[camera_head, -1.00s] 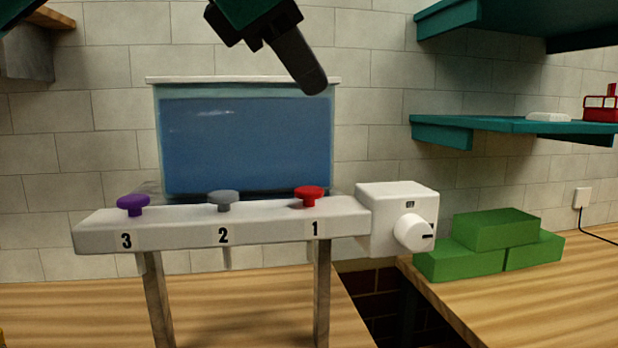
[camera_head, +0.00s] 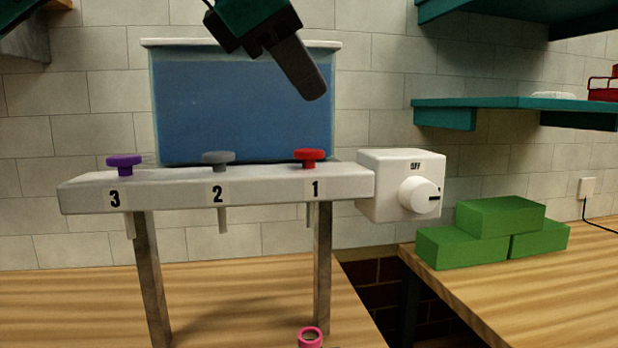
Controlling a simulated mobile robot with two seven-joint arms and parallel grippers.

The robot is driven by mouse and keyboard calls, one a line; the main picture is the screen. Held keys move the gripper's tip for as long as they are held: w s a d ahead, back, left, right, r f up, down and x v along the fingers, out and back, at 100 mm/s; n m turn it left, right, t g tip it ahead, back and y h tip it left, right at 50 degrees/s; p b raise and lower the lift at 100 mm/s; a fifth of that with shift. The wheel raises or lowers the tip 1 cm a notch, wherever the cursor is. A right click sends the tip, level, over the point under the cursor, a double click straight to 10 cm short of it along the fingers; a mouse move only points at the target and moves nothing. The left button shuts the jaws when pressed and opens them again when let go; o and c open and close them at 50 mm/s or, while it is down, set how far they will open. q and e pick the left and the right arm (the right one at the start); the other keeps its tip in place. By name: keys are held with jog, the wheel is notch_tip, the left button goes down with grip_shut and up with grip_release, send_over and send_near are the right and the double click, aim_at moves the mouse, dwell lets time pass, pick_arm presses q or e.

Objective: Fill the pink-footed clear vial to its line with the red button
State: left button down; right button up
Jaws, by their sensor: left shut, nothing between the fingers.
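The red button (camera_head: 309,157) sits on top of the white dispenser bar (camera_head: 260,188), above the label 1. A pink ring (camera_head: 310,336) shows at the bottom edge, below the bar near the right post; the rest of that item is cut off, so I cannot tell whether it is the vial's foot. My left gripper (camera_head: 312,92) is shut and empty, in front of the blue tank (camera_head: 235,110) and above the red button, apart from it. My right gripper is not in view.
A grey button (camera_head: 218,158) and a purple button (camera_head: 124,162) share the bar. A white box with a dial (camera_head: 418,196) adjoins its right end. Green blocks (camera_head: 500,218) lie on the right counter. Teal shelves (camera_head: 520,103) overhang at right. A gap separates the counters.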

aim_at(303, 151)
pick_arm(q)
notch_tip(303, 151, down, 3)
jog(key=shift+f+b, duration=0.2)
jog(key=shift+b, duration=0.8)
jog(key=shift+f, duration=0.1)
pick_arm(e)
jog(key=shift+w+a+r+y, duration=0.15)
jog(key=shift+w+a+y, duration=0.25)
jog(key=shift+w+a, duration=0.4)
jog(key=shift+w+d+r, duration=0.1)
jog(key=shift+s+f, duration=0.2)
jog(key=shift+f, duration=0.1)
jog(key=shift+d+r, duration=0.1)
pick_arm(q)
jog(key=shift+f+b, duration=0.3)
jog(key=shift+f, duration=0.1)
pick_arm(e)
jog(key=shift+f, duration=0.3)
